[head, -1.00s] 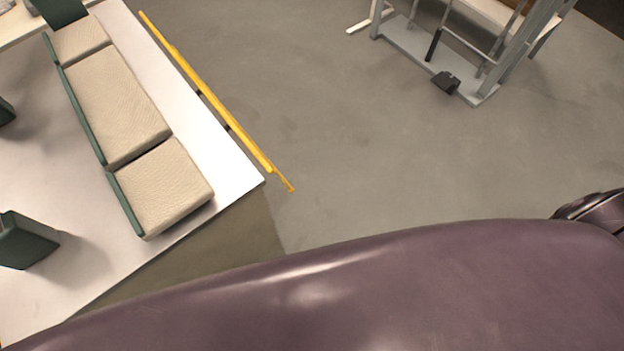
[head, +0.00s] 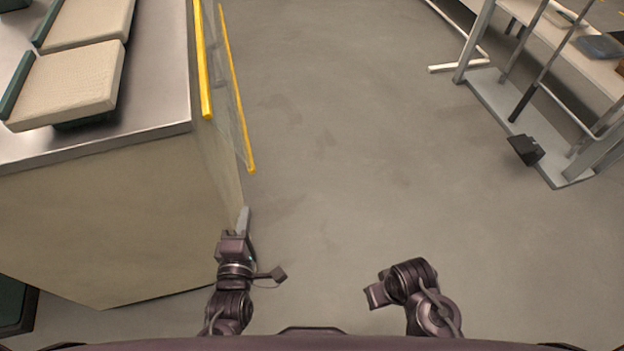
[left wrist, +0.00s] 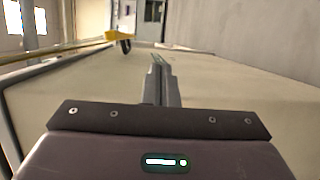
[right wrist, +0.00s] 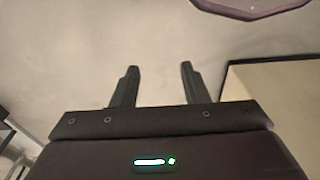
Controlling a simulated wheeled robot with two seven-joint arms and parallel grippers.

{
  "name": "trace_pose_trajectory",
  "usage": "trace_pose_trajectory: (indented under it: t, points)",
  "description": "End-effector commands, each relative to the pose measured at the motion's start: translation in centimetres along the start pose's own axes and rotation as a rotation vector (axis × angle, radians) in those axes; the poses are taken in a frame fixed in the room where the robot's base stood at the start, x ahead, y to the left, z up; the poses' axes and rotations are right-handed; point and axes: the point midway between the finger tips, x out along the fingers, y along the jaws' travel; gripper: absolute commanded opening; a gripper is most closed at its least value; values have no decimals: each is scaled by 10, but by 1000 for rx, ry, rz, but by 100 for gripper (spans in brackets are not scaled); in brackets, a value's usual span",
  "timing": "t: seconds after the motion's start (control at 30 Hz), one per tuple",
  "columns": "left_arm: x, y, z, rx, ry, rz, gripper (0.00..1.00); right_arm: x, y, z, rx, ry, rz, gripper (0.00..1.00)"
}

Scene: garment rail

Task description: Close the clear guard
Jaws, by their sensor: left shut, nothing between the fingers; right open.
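The clear guard (head: 224,70) is a see-through panel with yellow bars along its two long edges. It hangs at the right side of the big steel-topped table (head: 160,140), its outer bar lower than the table edge and apart from it. My left gripper (head: 245,212) is shut and empty, close to the table's side panel, nearer to me than the guard's near end. Its shut fingers (left wrist: 158,62) show in the left wrist view, with a yellow bar (left wrist: 65,51) at upper left. My right gripper (right wrist: 159,68) is open and empty, over free floor.
Padded beige seat-like blocks (head: 75,80) lie on the table top. A grey metal rail frame (head: 500,100) with a black pedal-like block (head: 525,150) stands at the right, before a white table. The floor between is clear.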

Motion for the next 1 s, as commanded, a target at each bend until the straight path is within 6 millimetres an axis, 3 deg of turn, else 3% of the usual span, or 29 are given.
trace_pose_trajectory:
  t: [0.1, 0.3, 0.73, 1.0]
  points:
    - [1, 21, -7, -140, 23, 103, 0, -7, 0, 0, -6, 3, 3, 41]
    - [6, 45, -12, -219, 32, 163, 0, -22, -1, 1, -9, 1, 4, 41]
    - [76, 57, -15, -216, 30, 162, 0, -22, -5, -4, -20, 33, -2, 41]
    - [97, 59, -16, -216, 30, 159, 0, -21, -6, -6, -23, 47, -4, 41]
